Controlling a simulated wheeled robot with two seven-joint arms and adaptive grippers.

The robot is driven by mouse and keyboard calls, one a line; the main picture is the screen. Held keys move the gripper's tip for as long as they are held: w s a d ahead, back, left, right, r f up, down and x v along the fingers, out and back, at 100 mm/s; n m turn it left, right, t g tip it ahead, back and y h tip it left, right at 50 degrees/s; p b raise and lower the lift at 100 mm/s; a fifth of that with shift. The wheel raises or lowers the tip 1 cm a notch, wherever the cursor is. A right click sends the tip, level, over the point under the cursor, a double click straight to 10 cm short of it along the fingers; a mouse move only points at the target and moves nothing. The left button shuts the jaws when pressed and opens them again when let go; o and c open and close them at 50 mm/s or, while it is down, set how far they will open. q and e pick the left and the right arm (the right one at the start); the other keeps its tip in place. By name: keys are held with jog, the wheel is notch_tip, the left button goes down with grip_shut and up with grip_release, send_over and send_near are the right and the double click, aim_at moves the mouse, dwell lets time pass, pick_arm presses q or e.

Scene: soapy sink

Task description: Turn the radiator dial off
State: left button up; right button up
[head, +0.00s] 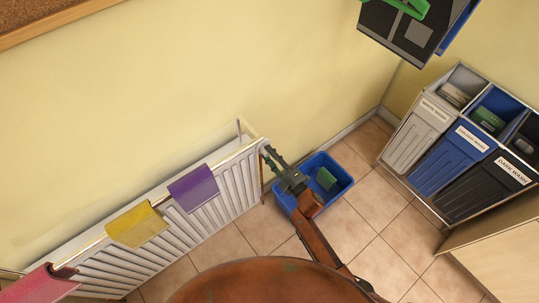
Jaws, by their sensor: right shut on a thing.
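The white radiator (237,190) runs along the wall from the lower left to the middle, seen tilted from above. My right gripper (269,155) is at the radiator's right end, beside its top corner. Its fingers are shut on the radiator dial, which is small and mostly hidden by them, so I cannot tell its setting. My left gripper is not in view.
A purple cloth (194,188), a yellow cloth (137,226) and a pink cloth (40,285) hang on the radiator's rail. A blue bin (340,187) with a green item stands under my right forearm. Laundry hampers (450,150) stand at right. Tiled floor lies between.

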jog(key=shift+f+n, duration=0.1)
jog(key=shift+n, duration=0.5)
jog(key=o, duration=1.2)
jog(key=shift+c, duration=0.2)
jog(key=shift+s+d, duration=0.1)
jog(key=v, duration=1.1)
jog(key=shift+s+d, duration=0.2)
jog(key=shift+s, duration=0.15)
jog(key=shift+f, duration=0.15)
